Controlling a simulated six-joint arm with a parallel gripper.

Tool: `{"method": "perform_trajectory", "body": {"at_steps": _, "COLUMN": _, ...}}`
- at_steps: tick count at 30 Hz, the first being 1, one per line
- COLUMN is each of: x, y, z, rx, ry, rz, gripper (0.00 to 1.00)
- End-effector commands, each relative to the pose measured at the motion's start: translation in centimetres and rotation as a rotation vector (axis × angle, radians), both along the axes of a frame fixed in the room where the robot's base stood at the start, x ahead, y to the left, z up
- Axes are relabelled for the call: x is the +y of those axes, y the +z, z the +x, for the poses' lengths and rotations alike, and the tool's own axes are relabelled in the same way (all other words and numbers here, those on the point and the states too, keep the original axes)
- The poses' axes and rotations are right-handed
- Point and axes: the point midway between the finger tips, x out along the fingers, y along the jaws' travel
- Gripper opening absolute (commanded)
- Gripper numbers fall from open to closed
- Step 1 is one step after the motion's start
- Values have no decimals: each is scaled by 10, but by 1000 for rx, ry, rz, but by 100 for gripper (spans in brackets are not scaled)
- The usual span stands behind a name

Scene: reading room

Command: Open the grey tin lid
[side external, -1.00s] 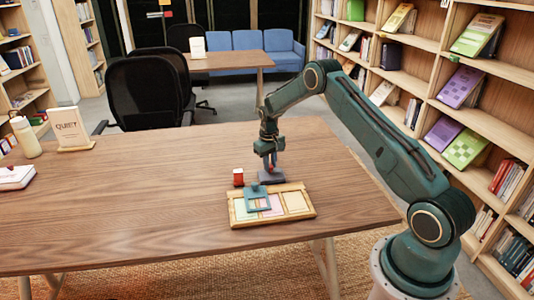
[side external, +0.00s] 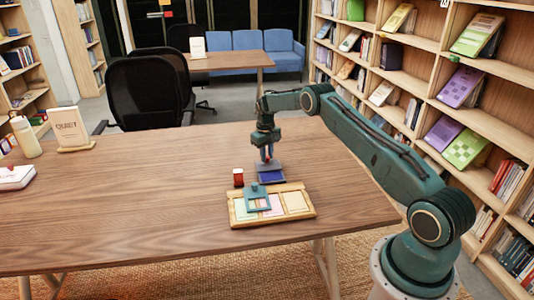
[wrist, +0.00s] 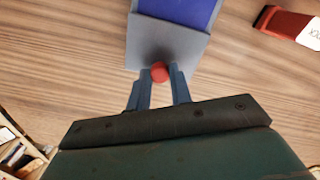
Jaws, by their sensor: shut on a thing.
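The grey tin (side external: 271,179) stands on the table behind the wooden tray, and its blue inside shows. Its grey lid (wrist: 165,48) carries a red knob (wrist: 159,72). My gripper (side external: 267,159) is shut on this knob, with one finger on either side in the wrist view (wrist: 160,78). The lid is off the front part of the tin, at its far side. Whether it is hinged up or slid back is hard to tell. In the wrist view the blue inside (wrist: 186,10) shows beyond the lid's edge.
A small red and white block (side external: 238,177) stands just left of the tin. In front is a wooden tray (side external: 303,212) with pale cards and a teal frame (side external: 257,203) with a knob. The table to the left is mostly clear.

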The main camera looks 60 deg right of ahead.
Motion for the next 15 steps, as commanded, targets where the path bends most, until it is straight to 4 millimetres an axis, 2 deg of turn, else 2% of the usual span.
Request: {"method": "perform_trajectory", "body": {"at_steps": 15, "x": -9, "y": -2, "z": 8, "rx": 2, "ry": -1, "rz": 2, "gripper": 0}}
